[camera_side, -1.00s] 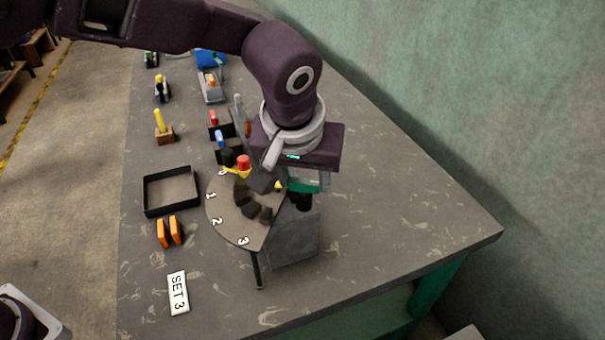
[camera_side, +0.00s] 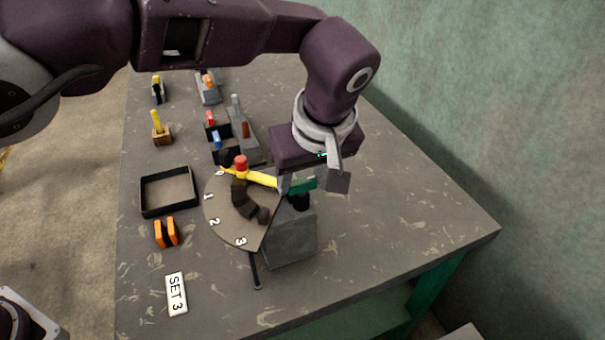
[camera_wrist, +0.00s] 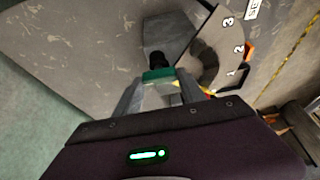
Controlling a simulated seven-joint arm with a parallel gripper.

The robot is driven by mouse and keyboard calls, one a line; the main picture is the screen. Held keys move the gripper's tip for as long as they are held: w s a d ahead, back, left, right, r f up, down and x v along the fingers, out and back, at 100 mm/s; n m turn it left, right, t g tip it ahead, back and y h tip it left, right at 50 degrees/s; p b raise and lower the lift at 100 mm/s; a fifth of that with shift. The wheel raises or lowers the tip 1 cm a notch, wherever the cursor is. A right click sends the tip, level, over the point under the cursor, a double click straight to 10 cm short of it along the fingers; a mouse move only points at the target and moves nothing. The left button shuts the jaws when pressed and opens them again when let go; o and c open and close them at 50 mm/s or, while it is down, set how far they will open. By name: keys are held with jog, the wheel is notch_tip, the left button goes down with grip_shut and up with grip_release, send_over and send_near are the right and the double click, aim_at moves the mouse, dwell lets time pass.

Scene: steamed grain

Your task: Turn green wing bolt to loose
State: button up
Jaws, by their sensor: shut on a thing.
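The green wing bolt (camera_side: 304,184) stands on the black boss of the grey block, beside the dial plate (camera_side: 226,222) marked with numbers up to 3. My gripper (camera_side: 295,186) is shut on the green wing, which shows between the two fingers in the wrist view (camera_wrist: 159,76). A yellow pointer arm (camera_side: 258,178) with a red knob (camera_side: 240,162) lies across the top of the dial, its tip near the 0. My fingers hide part of the bolt and of the pointer's inner end.
The grey block (camera_side: 290,240) stands under the bolt. A black tray (camera_side: 168,192), orange blocks (camera_side: 167,232) and a SET 3 card (camera_side: 176,293) lie to the left. Several levers and switches stand behind. The right of the table is clear.

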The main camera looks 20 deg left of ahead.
dwell(0.4)
jog(key=o, duration=1.4)
jog(key=shift+c, duration=0.2)
jog(key=v, duration=0.7)
